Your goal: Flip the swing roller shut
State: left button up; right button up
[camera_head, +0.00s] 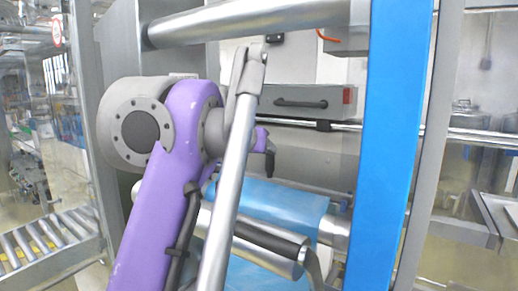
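A long silver bar (229,190) runs steeply from the bottom edge up to a grey bracket (247,76), in front of my purple arm. Behind it, a silver roller (230,233) with a dark sleeve (272,239) slopes down to the right and ends at a curved metal arm (313,268). I cannot tell for certain which of these is the swing roller. My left arm rises from the lower left. A small part of my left gripper (266,152) shows behind the bar, above the roller; its fingers are mostly hidden. My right gripper is out of view.
Blue film (268,200) passes over rollers behind the dark sleeve. A wide blue upright (393,140) stands at the right. A thick silver roller (245,20) crosses the top. A grey panel with a dark handle (300,103) is behind. A roller conveyor (45,238) lies at the left.

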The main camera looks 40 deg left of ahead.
aim_at(285, 254)
jog(key=k+l, duration=0.3)
jog(key=k, duration=0.15)
jog(key=k+l, duration=0.35)
jog(key=k, duration=0.1)
